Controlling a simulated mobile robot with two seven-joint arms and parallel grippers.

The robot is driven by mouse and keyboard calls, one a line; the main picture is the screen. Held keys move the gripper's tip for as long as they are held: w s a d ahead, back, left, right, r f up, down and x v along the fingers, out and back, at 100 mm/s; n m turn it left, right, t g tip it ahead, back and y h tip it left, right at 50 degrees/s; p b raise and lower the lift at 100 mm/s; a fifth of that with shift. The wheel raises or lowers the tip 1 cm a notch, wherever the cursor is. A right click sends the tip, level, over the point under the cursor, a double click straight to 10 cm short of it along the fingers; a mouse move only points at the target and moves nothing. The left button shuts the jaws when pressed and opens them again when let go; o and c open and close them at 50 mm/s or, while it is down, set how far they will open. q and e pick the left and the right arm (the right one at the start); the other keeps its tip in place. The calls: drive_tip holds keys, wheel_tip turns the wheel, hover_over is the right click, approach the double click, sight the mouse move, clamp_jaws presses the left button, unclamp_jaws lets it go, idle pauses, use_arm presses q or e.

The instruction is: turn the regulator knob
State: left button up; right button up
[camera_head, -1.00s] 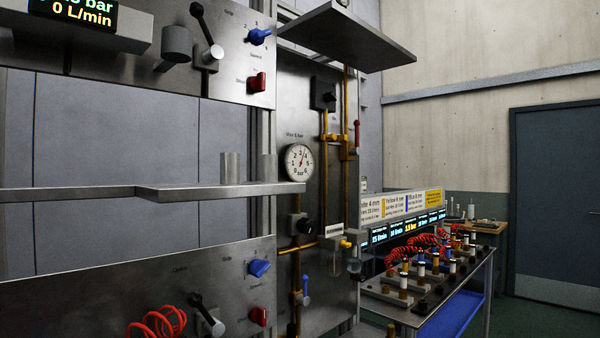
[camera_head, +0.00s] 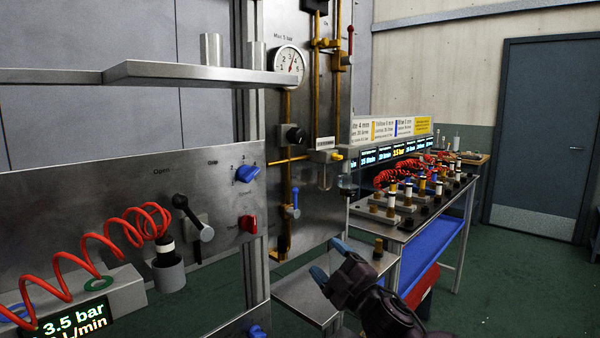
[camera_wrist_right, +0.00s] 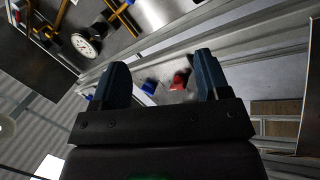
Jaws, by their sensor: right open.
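The black regulator knob (camera_head: 293,136) sits on the metal back panel, just below the round dial gauge (camera_head: 289,66), on the brass pipework. Nothing touches it. The gauge also shows at the upper left of the wrist view (camera_wrist_right: 84,44); I cannot make out the regulator knob there. My right gripper (camera_head: 329,259) is low in the head view, below and right of the knob and apart from it. Its blue-tipped fingers are open and empty, and they also show in the wrist view (camera_wrist_right: 161,78). My left gripper is not in view.
A metal shelf (camera_head: 190,76) juts out left of the gauge. A blue knob (camera_head: 247,173) and a red knob (camera_head: 248,223) are on the lower left panel. A red coiled hose (camera_head: 80,262) hangs there. A bench (camera_head: 425,228) with several fittings stands right.

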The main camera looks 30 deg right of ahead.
wheel_tip(320, 180, up, 27)
drive_tip(key=w+a+n+g+y+b, duration=0.15)
drive_tip(key=n+y, duration=0.45)
drive_tip(key=n, duration=0.6)
drive_tip(key=n+g+y+b, duration=0.15)
drive_tip(key=n+y, duration=0.45)
drive_tip(key=n, duration=0.7)
drive_tip(key=g+h, duration=0.1)
drive_tip(key=h, duration=0.9)
approach(302, 135)
drive_tip(key=b+x, duration=0.1)
drive_tip(key=x, duration=0.7)
drive_tip(key=shift+f, duration=0.15)
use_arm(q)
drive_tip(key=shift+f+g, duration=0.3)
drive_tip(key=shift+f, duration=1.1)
use_arm(e)
drive_tip(key=shift+x, duration=0.85)
drive_tip(key=c, duration=0.9)
